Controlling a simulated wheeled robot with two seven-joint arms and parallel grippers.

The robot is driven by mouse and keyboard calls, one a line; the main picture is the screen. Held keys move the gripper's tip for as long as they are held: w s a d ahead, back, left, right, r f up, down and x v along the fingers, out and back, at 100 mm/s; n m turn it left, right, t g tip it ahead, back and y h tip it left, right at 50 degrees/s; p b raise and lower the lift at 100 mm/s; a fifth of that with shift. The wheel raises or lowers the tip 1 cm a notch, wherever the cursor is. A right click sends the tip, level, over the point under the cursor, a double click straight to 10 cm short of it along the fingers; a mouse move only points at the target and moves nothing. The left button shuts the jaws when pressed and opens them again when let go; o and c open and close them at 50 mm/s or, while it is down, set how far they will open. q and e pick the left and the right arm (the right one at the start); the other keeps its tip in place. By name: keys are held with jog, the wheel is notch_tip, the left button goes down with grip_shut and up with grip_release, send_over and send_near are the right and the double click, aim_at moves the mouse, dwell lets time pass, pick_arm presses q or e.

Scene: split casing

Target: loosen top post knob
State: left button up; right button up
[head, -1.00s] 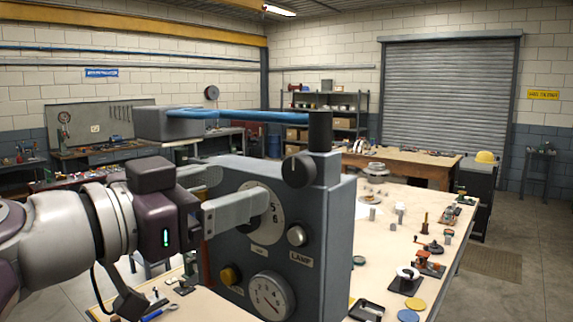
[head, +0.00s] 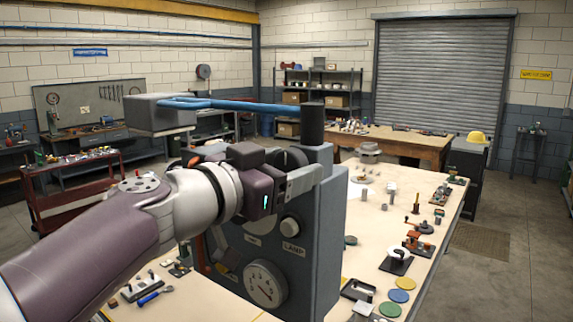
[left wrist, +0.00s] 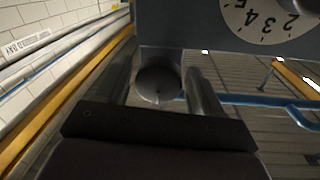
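In the left wrist view the knob (left wrist: 159,88) shows as a dark disc between the two fingers. My left gripper (head: 300,174) has its fingers on either side of the knob, the near one partly hiding it. In the left wrist view the gripper (left wrist: 163,72) looks open, with narrow gaps beside the knob; contact cannot be made out. My right gripper is not in view.
A blue bar (head: 235,104) runs from the post to a grey block (head: 160,113). A numbered dial (left wrist: 265,15) and a gauge (head: 265,284) sit on the casing's face. The bench (head: 345,227) carries several small parts and coloured discs at the right.

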pick_arm(q)
jog(key=c, duration=0.7)
jog(key=shift+f+n+b, duration=0.25)
jog(key=shift+n+b, duration=0.05)
jog(key=shift+b, duration=0.4)
jog(key=shift+n+b, duration=0.3)
jog(key=shift+r, duration=0.2)
jog(key=o, duration=1)
